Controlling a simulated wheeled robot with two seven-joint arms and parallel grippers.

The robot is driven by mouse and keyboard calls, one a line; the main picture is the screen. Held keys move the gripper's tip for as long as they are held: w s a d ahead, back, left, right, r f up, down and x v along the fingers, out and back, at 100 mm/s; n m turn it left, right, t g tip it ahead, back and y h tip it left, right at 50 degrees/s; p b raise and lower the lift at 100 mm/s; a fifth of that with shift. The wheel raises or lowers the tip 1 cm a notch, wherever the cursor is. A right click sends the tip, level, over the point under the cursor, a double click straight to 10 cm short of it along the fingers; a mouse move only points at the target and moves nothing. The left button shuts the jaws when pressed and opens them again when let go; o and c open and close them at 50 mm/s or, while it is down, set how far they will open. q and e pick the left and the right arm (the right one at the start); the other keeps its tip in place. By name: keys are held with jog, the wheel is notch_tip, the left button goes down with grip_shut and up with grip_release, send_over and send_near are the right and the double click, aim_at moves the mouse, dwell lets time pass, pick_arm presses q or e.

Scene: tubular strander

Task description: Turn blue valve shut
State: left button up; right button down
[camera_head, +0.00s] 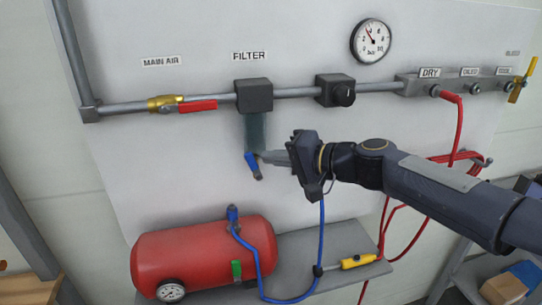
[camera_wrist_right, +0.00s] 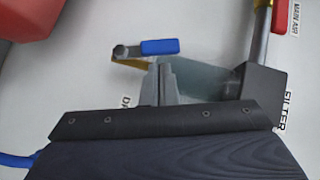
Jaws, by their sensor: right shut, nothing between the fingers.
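The blue valve handle (camera_head: 253,166) hangs below the filter (camera_head: 254,95) on the wall panel, tilted down to the right in the head view. In the right wrist view the blue handle (camera_wrist_right: 160,47) lies nearly level, with a brass-coloured part and a round pivot at its left end. My right gripper (camera_head: 264,156) is shut and empty, its fingertips close beside the handle. In the right wrist view the fingertips (camera_wrist_right: 163,66) are just below the handle; I cannot tell whether they touch it. My left gripper is not in view.
A pipe with a red-handled main air valve (camera_head: 197,105), a black regulator knob (camera_head: 342,93) and a gauge (camera_head: 371,40) runs above. A red tank (camera_head: 205,256) with a blue hose (camera_head: 262,285) stands below on a grey shelf. Red hoses (camera_head: 459,125) hang at right.

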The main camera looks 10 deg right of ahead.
jog(key=shift+a+f, duration=0.15)
jog(key=shift+a, duration=0.2)
